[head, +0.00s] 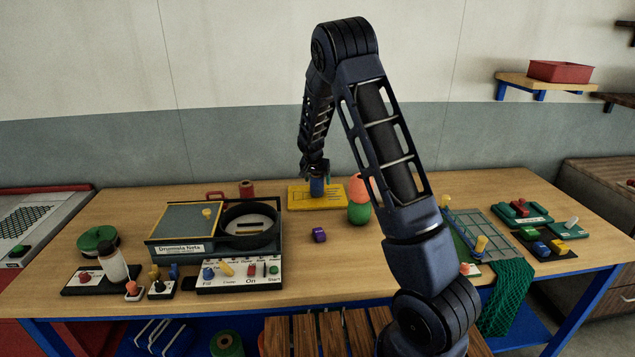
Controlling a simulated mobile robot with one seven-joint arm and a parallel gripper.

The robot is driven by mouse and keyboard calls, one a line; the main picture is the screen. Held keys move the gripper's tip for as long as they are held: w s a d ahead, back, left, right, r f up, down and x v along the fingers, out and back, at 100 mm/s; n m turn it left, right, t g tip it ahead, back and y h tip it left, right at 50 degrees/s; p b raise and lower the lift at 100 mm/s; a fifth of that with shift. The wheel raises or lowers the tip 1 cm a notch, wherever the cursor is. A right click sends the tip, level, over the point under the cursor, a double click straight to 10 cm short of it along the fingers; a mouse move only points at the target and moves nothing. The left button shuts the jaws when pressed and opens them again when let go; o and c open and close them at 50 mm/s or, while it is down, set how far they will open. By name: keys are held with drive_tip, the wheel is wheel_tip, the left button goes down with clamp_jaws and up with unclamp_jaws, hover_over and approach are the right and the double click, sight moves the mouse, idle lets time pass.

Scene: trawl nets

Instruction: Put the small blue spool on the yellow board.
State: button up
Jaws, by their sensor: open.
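The small blue spool (317,188) stands upright on the yellow board (336,201), near the board's middle. The yellow board lies flat at the back of the table. My gripper (317,178) is open and comes down over the spool, with its fingers around or right beside the spool's upper part. The wrist hides the top of the spool. I cannot tell whether the fingers touch it.
A purple block-like piece (319,235) lies in front of the board. Orange-red and green floats (358,214) stand to its right, partly behind my arm. A control console (238,275) with a round black basin is at the left. A green net (507,290) hangs at the right front edge.

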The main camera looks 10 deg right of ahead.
drive_tip(key=v, duration=1)
drive_tip(key=s+d+r+n+y, duration=0.1)
drive_tip(key=s+d+r, duration=0.5)
drive_tip(key=s+r, duration=0.3)
drive_tip(key=s+d+r+n+y, duration=0.1)
drive_tip(key=s+d+r, duration=0.6)
drive_tip(key=s, duration=0.4)
drive_tip(key=s+d+n, duration=0.1)
drive_tip(key=s+d, duration=0.1)
drive_tip(key=s, duration=1)
drive_tip(key=s+d+r+n, duration=0.1)
drive_tip(key=s+d, duration=0.1)
drive_tip(key=s, duration=1)
drive_tip(key=shift+s+d+r+t, duration=0.15)
drive_tip(key=shift+s+d+t, duration=0.05)
drive_tip(key=shift+s+t, duration=0.15)
